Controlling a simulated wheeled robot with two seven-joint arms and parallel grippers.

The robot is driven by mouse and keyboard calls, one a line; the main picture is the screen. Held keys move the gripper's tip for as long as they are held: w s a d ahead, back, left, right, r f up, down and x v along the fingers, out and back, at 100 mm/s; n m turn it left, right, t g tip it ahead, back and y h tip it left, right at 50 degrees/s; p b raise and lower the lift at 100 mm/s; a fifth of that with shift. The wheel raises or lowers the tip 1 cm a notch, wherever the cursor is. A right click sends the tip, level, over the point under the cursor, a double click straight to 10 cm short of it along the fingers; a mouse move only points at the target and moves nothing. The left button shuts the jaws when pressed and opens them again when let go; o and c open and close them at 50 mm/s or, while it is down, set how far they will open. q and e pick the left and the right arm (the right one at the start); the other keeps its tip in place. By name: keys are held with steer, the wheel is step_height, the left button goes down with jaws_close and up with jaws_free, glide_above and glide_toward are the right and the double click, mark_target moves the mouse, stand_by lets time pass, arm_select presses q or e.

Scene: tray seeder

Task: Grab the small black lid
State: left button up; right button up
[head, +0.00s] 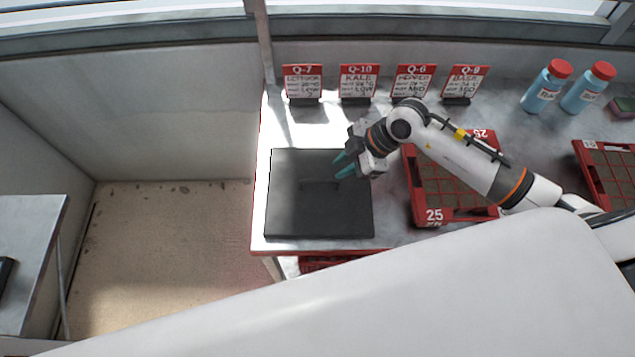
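A flat black lid (300,215) lies on the left end of the metal table, with a small raised handle (320,185) near its middle. My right gripper (343,165) is above the lid's upper right part, its two teal fingertips pointing left and spread apart. Nothing shows between the fingers. The fingertips are near the handle but appear apart from it; the exact height above the lid cannot be told. My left gripper does not show.
A red seed tray (434,215) marked 25 stands right of the lid, under my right arm. Another red tray (590,165) is at the far right. Several sign cards (303,82) line the back. Two blue bottles (545,88) (588,90) stand at the back right.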

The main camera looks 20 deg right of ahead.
mark_target(321, 180)
steer(key=x, duration=0.4)
steer(key=shift+a+p, duration=0.2)
steer(key=shift+p, duration=0.1)
steer(key=shift+p+x, duration=0.45)
steer(key=shift+x, duration=2.65)
steer(key=shift+w+d+f, duration=0.1)
steer(key=shift+w+d, duration=0.05)
steer(key=shift+d, duration=0.1)
steer(key=shift+c, duration=0.3)
jaws_close()
